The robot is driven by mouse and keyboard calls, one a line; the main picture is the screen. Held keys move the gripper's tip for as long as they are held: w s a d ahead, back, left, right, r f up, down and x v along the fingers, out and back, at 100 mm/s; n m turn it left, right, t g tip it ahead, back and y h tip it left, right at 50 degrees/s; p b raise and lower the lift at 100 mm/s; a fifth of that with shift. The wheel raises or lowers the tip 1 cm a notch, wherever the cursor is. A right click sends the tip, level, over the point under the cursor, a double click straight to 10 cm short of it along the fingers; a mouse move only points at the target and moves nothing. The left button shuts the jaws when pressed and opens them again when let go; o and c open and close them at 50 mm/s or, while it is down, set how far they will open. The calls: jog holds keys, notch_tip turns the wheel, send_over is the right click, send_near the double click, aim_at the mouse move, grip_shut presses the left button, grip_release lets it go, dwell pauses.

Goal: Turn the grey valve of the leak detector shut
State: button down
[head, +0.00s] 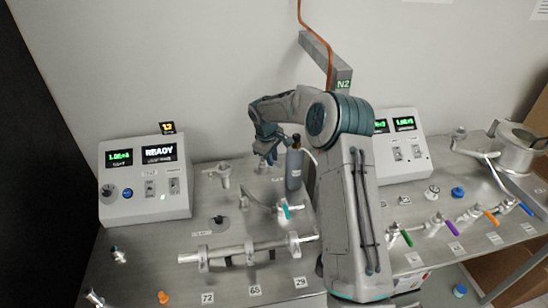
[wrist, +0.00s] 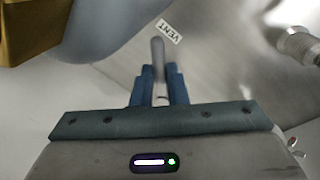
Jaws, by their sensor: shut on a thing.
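My gripper (head: 267,154) is low over the bench beside a grey-blue bottle. In the wrist view its two blue fingers (wrist: 158,88) are closed on a grey valve handle (wrist: 158,55), one finger on each side. A label reading VENT (wrist: 169,32) lies on the bench just beyond the handle. In the head view the handle is mostly hidden by the gripper. A grey box (head: 145,185) with a READY screen and switches stands at the left; whether it is the leak detector is not readable.
The grey-blue bottle (head: 294,170) stands close to the right of my gripper. A horizontal metal pipe (head: 240,250) and a teal-handled valve (head: 286,211) lie in front. A second box (head: 405,150) and valves with coloured handles are at the right.

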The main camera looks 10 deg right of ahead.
jog(key=shift+f+m, duration=0.1)
jog(key=shift+m, duration=0.2)
jog(key=m+b, duration=0.1)
jog(key=a+m+b, duration=0.1)
jog(key=shift+s+m+g+b, duration=0.25)
jog(key=shift+m+g+b, duration=0.05)
jog(key=shift+b, duration=0.05)
jog(key=shift+s+a+m+h+b, duration=0.1)
jog(key=shift+a+m+h+b, duration=0.3)
jog(key=shift+m, duration=0.8)
jog(key=shift+a+m+g, duration=0.25)
jog(key=shift+a+m, duration=0.1)
jog(key=shift+m, duration=0.4)
jog(key=shift+a+m+g, duration=0.25)
jog(key=shift+a+m, duration=0.1)
jog(key=shift+m, duration=0.4)
jog(key=c, duration=1.4)
grip_release()
jog(key=shift+a, duration=0.1)
jog(key=shift+c, duration=0.2)
